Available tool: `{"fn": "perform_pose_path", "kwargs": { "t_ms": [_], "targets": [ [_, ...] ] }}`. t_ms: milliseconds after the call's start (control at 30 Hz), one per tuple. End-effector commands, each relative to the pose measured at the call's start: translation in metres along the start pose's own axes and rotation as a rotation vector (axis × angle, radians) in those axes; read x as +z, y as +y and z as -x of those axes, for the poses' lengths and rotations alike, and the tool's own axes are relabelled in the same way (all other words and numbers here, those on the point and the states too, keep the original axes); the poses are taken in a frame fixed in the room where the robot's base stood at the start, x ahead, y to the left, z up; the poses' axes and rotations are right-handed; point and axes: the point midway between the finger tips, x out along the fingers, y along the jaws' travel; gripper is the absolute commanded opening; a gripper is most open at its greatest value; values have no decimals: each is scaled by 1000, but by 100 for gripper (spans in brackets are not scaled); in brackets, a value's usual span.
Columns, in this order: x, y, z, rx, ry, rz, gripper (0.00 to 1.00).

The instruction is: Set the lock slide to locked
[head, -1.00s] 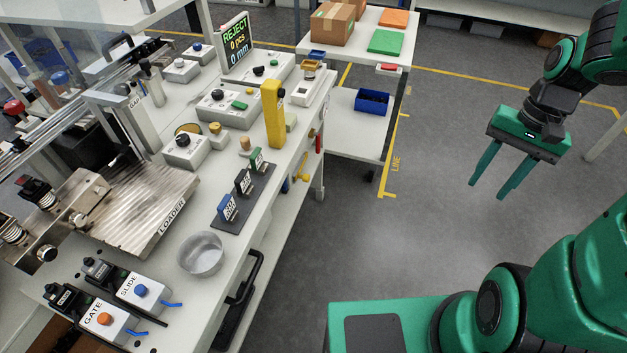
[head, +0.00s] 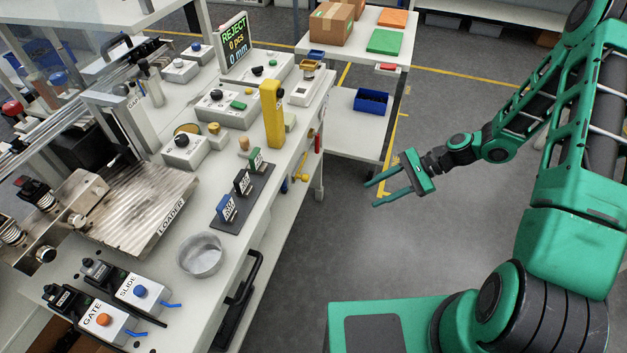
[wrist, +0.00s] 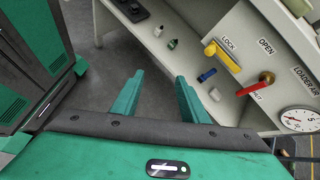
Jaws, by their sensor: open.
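The lock slide (wrist: 222,57) is a yellow bar on the light side panel of the bench, just below a LOCK label, right of centre in the wrist view. A yellow part (head: 301,172) on the bench's aisle side in the head view looks like the same slide; its position is too small to tell there. My gripper (head: 372,194) is open and empty over the aisle, right of the bench, fingers pointing left toward it. In the wrist view my gripper (wrist: 158,78) has its fingertips apart, left of the slide and clear of it.
A red handle (wrist: 256,86) and a round gauge (wrist: 298,119) sit right of the slide. Small blue and green pieces (wrist: 207,75) are near it. A black bar handle (head: 241,290) sticks out from the bench. A cart (head: 352,140) stands beyond. The aisle floor is free.

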Motion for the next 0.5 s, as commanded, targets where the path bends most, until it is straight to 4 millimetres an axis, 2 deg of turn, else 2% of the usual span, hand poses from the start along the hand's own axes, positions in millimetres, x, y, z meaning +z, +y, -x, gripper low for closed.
{"fn": "perform_pose_path", "kwargs": {
  "t_ms": [33,200,333,500],
  "targets": [
    [-3,-2,-14,-31,-47,-43,40],
    [-6,-20,-50,-152,-199,-192,40],
    [-7,-33,-71,-246,-323,-317,40],
    [-10,-49,-89,-354,-470,-468,40]
  ]
}}
